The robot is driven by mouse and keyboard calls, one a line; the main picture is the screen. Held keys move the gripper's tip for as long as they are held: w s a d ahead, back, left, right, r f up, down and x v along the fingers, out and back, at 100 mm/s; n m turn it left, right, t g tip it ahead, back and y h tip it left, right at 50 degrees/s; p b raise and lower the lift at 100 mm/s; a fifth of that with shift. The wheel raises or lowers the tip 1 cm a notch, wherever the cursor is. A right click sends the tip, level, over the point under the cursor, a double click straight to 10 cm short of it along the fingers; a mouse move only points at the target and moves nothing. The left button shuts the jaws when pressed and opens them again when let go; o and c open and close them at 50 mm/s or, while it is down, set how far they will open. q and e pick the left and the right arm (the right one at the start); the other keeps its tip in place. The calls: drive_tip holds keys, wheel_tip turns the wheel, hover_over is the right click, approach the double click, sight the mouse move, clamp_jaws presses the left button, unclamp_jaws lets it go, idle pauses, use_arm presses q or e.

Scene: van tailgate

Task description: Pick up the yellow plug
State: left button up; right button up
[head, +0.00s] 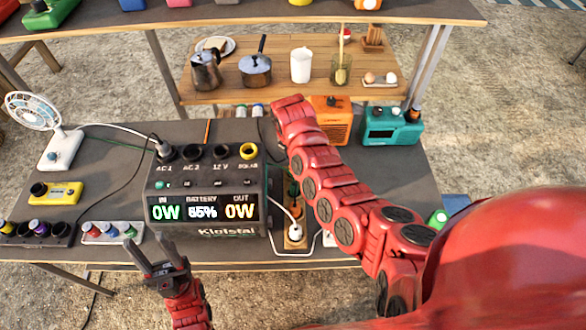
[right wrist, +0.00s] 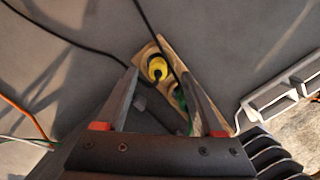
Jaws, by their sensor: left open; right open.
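The yellow plug (right wrist: 157,67) stands in a light wooden holder (right wrist: 147,50) in the right wrist view, with a black cable beside it. A green plug (right wrist: 180,94) sits in the same holder, partly behind a finger. My right gripper (right wrist: 159,74) is open, with its fingertips to either side of the yellow plug in the picture; I cannot tell how far above it they are. In the head view my right arm hides the yellow plug and the right gripper. My left gripper (head: 152,256) is open and empty in front of the table's front edge.
A power station (head: 205,205) with a yellow-ringed socket (head: 248,152) stands left of the holder. A fan (head: 45,125), a yellow meter (head: 57,193) and an orange box (head: 332,120) are also on the table. Cables run across the tabletop.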

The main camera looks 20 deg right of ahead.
drive_tip(key=shift+a+f, duration=0.1)
drive_tip(key=shift+f, duration=2.3)
drive_tip(key=shift+w, duration=0.1)
clamp_jaws()
